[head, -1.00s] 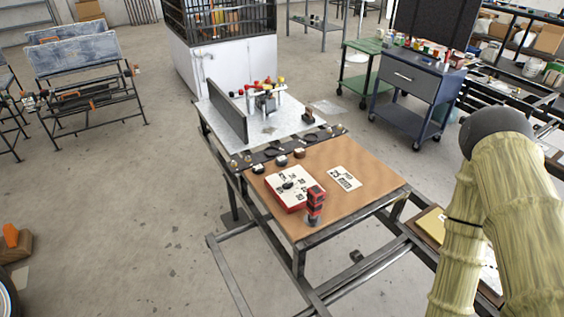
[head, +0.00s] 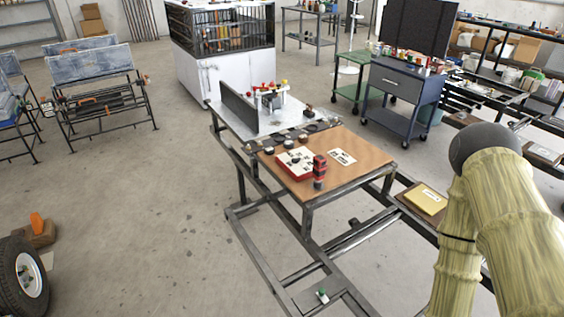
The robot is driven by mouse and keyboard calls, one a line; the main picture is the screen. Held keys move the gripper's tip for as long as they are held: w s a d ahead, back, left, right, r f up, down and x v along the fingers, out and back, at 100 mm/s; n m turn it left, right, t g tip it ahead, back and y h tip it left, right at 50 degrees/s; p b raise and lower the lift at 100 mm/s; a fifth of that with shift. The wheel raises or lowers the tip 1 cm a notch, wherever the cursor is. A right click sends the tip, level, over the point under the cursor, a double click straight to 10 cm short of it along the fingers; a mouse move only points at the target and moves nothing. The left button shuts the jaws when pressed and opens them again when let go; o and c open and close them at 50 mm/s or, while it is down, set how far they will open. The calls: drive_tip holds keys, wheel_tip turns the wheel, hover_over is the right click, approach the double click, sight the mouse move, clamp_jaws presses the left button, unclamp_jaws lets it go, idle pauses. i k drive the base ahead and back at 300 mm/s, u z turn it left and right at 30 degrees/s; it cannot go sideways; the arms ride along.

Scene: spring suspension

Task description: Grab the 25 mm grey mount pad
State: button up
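A workbench with a brown top (head: 365,178) stands in the middle of the head view. Several small round pieces lie along the dark strip (head: 318,127) at its back edge. One small dark and pale piece (head: 269,150) sits near the left end of that strip. These may be mount pads, but they are too small to tell which is the 25 mm grey one. A white card with dark print (head: 342,157) lies on the brown top. My arm rises at the right, well away from the bench pieces. My gripper is not in view.
A red-edged white case (head: 294,164) and a red and black tool (head: 319,172) sit on the brown top. A metal plate with a fixture (head: 271,99) adjoins behind. Frame rails (head: 262,262) jut out in front.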

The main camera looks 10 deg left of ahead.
sight(288, 143)
drive_tip(key=u, duration=1.5)
drive_tip(key=i, duration=1.85)
drive_tip(key=z, duration=0.85)
